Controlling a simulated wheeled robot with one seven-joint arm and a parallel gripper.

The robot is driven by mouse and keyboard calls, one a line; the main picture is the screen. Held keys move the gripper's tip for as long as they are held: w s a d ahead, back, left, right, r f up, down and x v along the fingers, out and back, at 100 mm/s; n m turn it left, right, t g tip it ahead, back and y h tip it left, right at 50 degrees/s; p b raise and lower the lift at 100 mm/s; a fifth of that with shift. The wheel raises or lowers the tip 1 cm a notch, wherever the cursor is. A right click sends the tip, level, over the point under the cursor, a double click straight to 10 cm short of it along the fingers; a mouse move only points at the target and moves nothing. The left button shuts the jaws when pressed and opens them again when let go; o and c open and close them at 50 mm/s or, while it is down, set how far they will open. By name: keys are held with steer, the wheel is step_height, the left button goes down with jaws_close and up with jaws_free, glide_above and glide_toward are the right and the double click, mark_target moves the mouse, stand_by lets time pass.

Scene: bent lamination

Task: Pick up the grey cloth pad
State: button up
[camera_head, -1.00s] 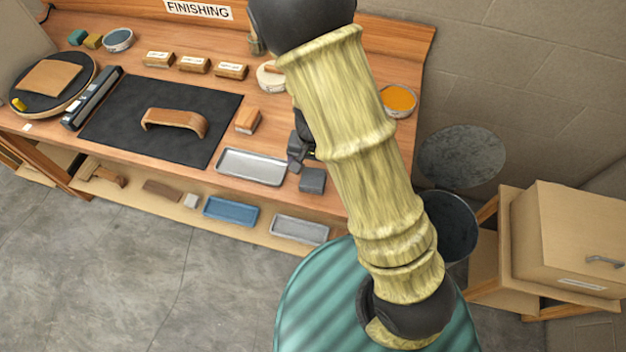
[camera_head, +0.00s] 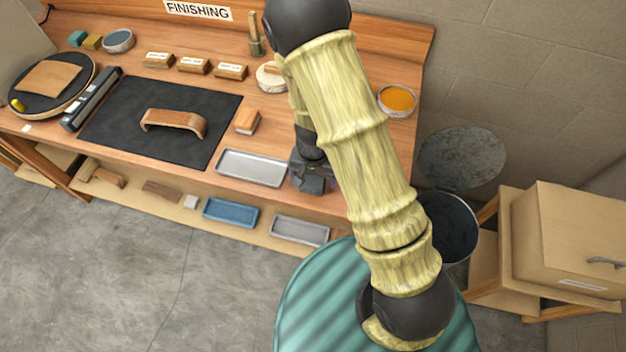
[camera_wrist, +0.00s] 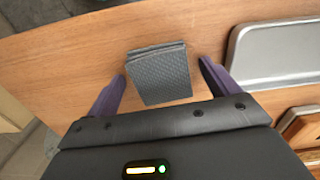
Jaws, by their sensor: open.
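The grey cloth pad (camera_wrist: 158,74) lies on the wooden bench top, folded or layered, in the upper middle of the wrist view. My gripper (camera_wrist: 160,75) is open, with one purple-grey finger on each side of the pad.
A grey metal tray (camera_head: 252,167) lies close to the left of my gripper in the head view. A wooden block (camera_head: 247,121) and a black mat (camera_head: 120,135) with a bent wood piece (camera_head: 174,123) lie farther left. An orange-filled dish (camera_head: 397,99) stands behind right.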

mark_target(313, 179)
stand_by(0.4)
steer(key=c, duration=1.1)
steer(key=shift+o, duration=0.2)
steer(key=shift+r, duration=0.15)
step_height(313, 179, up, 10)
steer(key=p, duration=0.1)
